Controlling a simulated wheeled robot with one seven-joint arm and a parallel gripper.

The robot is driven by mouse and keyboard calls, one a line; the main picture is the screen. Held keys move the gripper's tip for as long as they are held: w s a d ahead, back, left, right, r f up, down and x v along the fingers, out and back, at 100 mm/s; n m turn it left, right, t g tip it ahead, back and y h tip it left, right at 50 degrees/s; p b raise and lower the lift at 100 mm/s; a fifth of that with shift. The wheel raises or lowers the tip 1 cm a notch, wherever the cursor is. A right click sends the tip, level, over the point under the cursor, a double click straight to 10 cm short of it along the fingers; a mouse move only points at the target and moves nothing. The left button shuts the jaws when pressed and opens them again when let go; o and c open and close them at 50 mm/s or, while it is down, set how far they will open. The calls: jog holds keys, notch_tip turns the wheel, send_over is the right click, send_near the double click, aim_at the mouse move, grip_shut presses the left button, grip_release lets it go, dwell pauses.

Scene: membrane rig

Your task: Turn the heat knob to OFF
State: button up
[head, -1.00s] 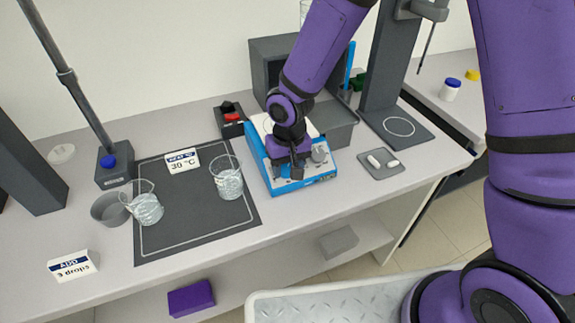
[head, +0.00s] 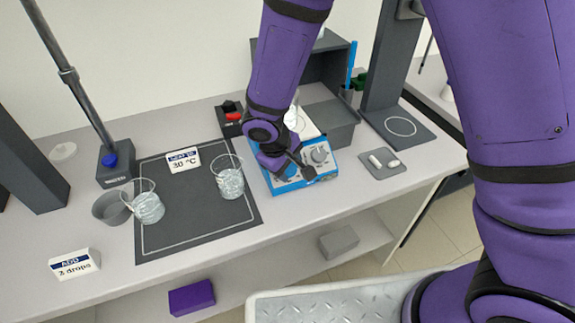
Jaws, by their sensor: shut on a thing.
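The blue hotplate stirrer (head: 334,166) with a pale top stands on the bench, right of the dark mat. Its right grey knob (head: 320,155) is in plain view on the front panel. My gripper (head: 298,172) is down at the left part of that panel, tilted over, and shut on the heat knob there. The fingers and wrist hide that knob, so its pointer and the OFF mark cannot be seen. The panel lettering is too small to read.
The dark mat (head: 190,215) holds two glass beakers (head: 229,182) (head: 148,207) and a 30 °C card (head: 184,160). A grey bin (head: 335,125) stands behind the hotplate, and a small tray (head: 382,164) lies to its right. A drops card (head: 74,264) stands at front left.

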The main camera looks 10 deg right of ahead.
dwell(0.4)
jog(key=o, duration=0.9)
jog(key=shift+o, duration=0.2)
jog(key=v, duration=1)
jog(key=shift+r, duration=0.35)
jog(key=shift+s+a, duration=0.1)
